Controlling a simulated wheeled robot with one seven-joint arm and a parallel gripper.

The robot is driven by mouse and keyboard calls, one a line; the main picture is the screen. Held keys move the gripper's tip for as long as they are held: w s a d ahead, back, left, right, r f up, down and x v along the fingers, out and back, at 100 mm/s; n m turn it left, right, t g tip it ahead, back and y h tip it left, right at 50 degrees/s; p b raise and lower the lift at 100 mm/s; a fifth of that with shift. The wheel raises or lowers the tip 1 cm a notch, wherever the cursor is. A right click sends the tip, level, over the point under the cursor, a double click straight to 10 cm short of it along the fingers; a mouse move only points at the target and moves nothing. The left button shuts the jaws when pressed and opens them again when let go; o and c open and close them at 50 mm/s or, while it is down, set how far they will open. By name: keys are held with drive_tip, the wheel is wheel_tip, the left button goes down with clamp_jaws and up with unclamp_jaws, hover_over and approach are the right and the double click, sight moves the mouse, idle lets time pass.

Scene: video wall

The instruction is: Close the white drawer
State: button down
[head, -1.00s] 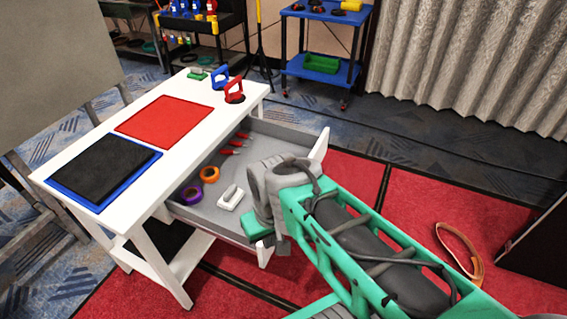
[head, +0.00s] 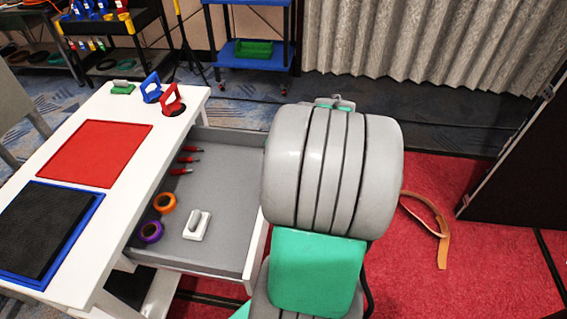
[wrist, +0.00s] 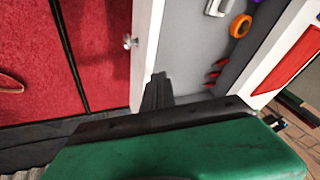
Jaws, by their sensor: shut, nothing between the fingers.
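The white drawer (head: 230,208) is pulled well out of the right side of the white table (head: 85,225). Its grey inside holds red-handled tools (head: 182,171), an orange ring (head: 164,203), a purple ring (head: 150,232) and a white block with a handle (head: 197,225). The drawer front (wrist: 146,55) with its round knob (wrist: 130,41) shows in the wrist view. My gripper (wrist: 158,80) is shut and empty, its tips overlapping the inner edge of the drawer front in the picture. I cannot tell whether they touch. My arm hides the gripper and part of the drawer front in the head view.
On the tabletop are a red mat (head: 95,153), a black pad on a blue tray (head: 45,232), and blue (head: 151,88) and red (head: 172,100) handled pieces. A tan strap (head: 440,235) lies on the red carpet at right. A dark panel (head: 515,150) stands far right.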

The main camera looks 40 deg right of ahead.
drive_tip(key=s+d+f+m+t+h, duration=0.1)
drive_tip(key=s+d+m+t, duration=0.3)
drive_tip(key=d, duration=0.7)
drive_tip(key=w+a+f+n+g, duration=0.1)
drive_tip(key=w+a+f+g, duration=0.1)
drive_tip(key=w+f, duration=0.6)
drive_tip(key=shift+w+a+b, duration=0.15)
drive_tip(key=shift+w+b, duration=0.05)
drive_tip(key=shift+b, duration=0.2)
